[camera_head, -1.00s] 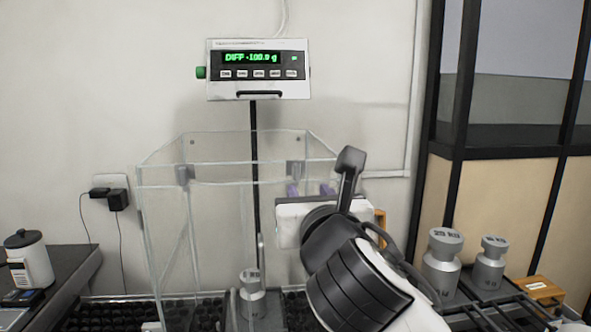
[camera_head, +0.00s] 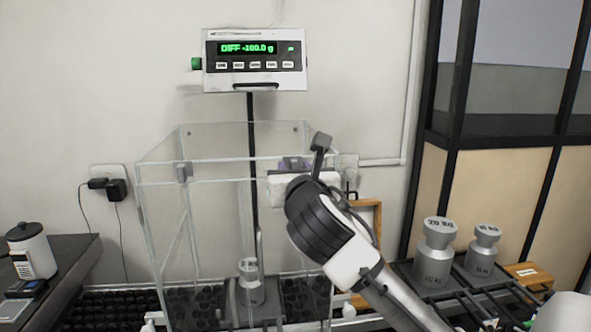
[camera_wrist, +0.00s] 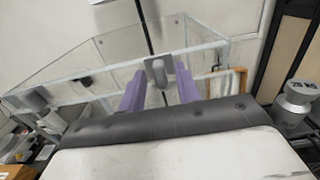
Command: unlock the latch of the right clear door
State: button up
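The clear-walled enclosure (camera_head: 205,215) stands in the middle of the head view, with its right side partly behind my arm. My gripper (camera_head: 294,164) is at its upper right rim, its purple fingers partly hidden by my wrist. In the wrist view my gripper (camera_wrist: 158,70) has its two purple fingers apart, one on each side of a grey latch-like block (camera_wrist: 157,75) at the clear rim. I cannot tell whether the fingers touch it, or whether the latch is locked. Another grey fitting (camera_head: 183,172) sits on the enclosure's left.
A metal weight (camera_head: 250,285) stands inside the enclosure. Larger weights (camera_head: 435,255) stand on a rack at right. A display (camera_head: 254,60) on a black post reads about DIFF -100.0 g. A wooden frame (camera_head: 373,225) stands behind my arm.

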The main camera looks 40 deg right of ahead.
grip_shut()
jog(key=shift+m, duration=0.3)
jog(key=m+b, duration=0.3)
jog(key=m, duration=0.5)
jog(key=m+b, duration=0.3)
jog(key=m, duration=0.6)
jog(key=shift+s+d+f, duration=0.1)
jog(key=shift+d+f, duration=0.05)
jog(key=shift+f, duration=0.05)
jog(key=shift+m, duration=0.3)
jog(key=shift+o, duration=0.6)
grip_release()
